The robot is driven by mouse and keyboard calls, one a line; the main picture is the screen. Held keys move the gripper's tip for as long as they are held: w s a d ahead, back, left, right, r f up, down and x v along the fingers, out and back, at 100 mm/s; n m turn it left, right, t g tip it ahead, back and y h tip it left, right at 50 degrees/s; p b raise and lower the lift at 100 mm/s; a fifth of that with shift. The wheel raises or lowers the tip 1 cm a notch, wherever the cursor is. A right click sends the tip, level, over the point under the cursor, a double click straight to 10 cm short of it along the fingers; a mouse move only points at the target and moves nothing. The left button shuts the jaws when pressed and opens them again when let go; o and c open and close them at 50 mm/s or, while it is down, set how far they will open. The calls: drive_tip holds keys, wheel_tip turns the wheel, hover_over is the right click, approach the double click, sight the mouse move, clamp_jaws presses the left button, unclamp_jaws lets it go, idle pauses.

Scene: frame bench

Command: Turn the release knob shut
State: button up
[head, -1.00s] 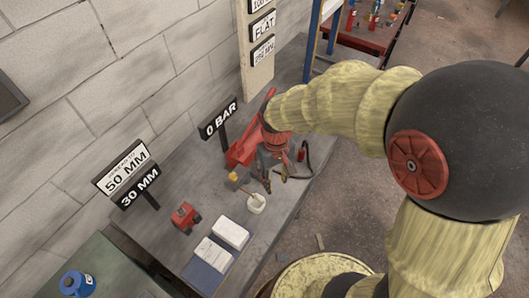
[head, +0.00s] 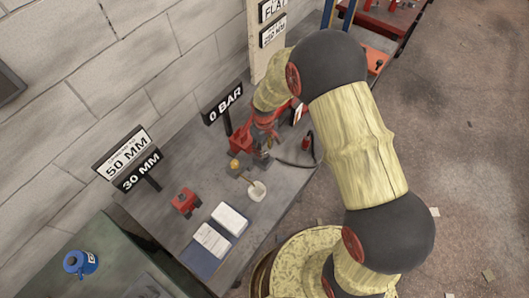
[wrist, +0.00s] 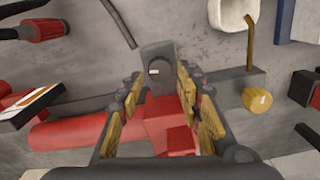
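A yellow knob (head: 235,164), which I take for the release knob, shows left of my gripper in the head view. In the wrist view the yellow knob (wrist: 257,100) sits at the end of a grey block, right of and apart from my fingers. My gripper (wrist: 160,80) is open, with gold-padded fingers apart. A grey lug with a hole (wrist: 158,70) and part of the red pump body (wrist: 70,132) show between and beyond them; I cannot tell whether they touch. In the head view my arm partly hides the red pump (head: 240,138), and the fingertips are unclear.
A white cup (head: 257,191) with a brown stick stands near the knob. A red block (head: 186,202) and white cards on a blue board (head: 202,262) lie on the grey bench. A dark hose (head: 298,163) curves at right. A "0 BAR" sign (head: 223,103) stands behind.

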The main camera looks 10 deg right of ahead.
drive_tip(key=shift+f, duration=1.7)
drive_tip(key=shift+c, duration=0.6)
drive_tip(key=c, duration=0.8)
